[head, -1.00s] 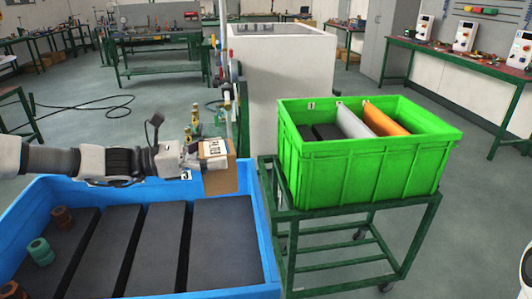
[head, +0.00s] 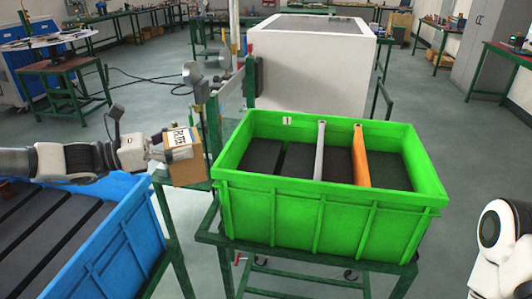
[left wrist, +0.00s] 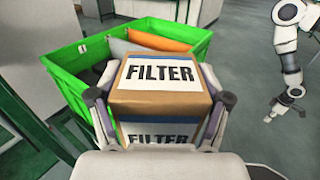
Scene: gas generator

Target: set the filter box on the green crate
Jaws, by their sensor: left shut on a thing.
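The filter box (head: 186,158) is a brown cardboard box with white labels. In the left wrist view the box (left wrist: 160,75) shows the word FILTER on two faces. My left gripper (head: 163,150) is shut on it, with a finger on each side, and holds it in the air between the blue crate and the green crate. The green crate (head: 318,215) stands right of the box on a green stand; the box is outside it, left of its left wall. The crate also shows in the left wrist view (left wrist: 75,75), behind the box.
The green crate holds a grey divider (head: 320,152) and an orange divider (head: 360,155), with dark bottom between them. The blue crate (head: 135,235) is at lower left. A white cabinet (head: 310,65) stands behind. My right arm (head: 500,245) shows at the right edge.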

